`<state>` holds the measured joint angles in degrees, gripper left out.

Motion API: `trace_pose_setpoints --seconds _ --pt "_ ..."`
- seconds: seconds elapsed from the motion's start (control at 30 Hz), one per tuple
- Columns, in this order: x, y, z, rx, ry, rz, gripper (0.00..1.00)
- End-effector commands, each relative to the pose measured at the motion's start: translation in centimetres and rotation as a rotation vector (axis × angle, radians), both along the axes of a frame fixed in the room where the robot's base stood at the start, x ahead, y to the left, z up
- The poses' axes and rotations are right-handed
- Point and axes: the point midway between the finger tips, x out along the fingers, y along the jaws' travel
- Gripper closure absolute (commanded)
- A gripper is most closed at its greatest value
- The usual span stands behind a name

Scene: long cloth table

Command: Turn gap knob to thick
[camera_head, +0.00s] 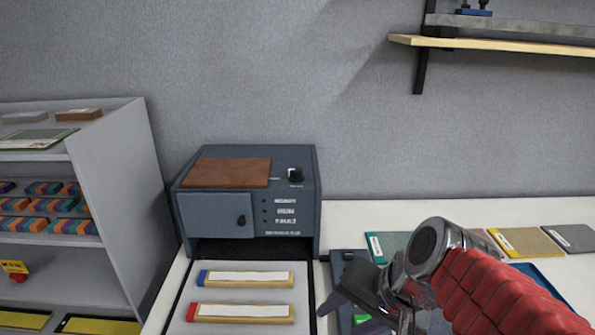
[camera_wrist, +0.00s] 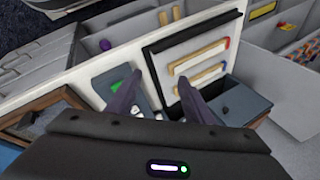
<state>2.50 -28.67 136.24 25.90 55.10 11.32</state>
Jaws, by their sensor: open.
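A blue-grey machine (camera_head: 205,238) stands against the wall in the head view. A black knob (camera_head: 295,174) with a light mark sits on the right of its top; the small lettering beside it is too small to read. A second dark knob (camera_head: 241,220) is on its front door. The machine also shows in part at the right of the wrist view (camera_wrist: 250,103). My gripper (camera_head: 350,312) is open and empty, in front and to the right of the machine, apart from both knobs. Its two fingers spread in the wrist view (camera_wrist: 156,97).
A brown plate (camera_head: 229,172) lies on the machine's top. A tray (camera_head: 207,270) with two wood-framed white strips lies before it. A dark panel with a green button (camera_head: 361,319) is beside my gripper. A grey shelf (camera_head: 131,180) stands left; a wall shelf (camera_head: 500,48) hangs upper right.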

Motion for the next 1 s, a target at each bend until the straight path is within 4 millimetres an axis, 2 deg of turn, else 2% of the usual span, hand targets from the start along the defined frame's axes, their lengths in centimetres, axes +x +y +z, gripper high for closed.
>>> trace_pose_setpoints --seconds 0.1,0.3,0.53,0.77,1.0 --pt "2.3 2.0 0.4 0.170 0.081 -0.111 0.53" --pt "6.9 4.7 1.8 0.460 0.212 -0.301 0.53" --pt "13.3 6.2 3.8 0.794 0.363 -0.517 0.53" --pt "20.7 5.3 5.4 1.133 0.508 -0.723 0.53" --pt "28.4 1.7 6.3 1.487 0.639 -0.913 0.53"
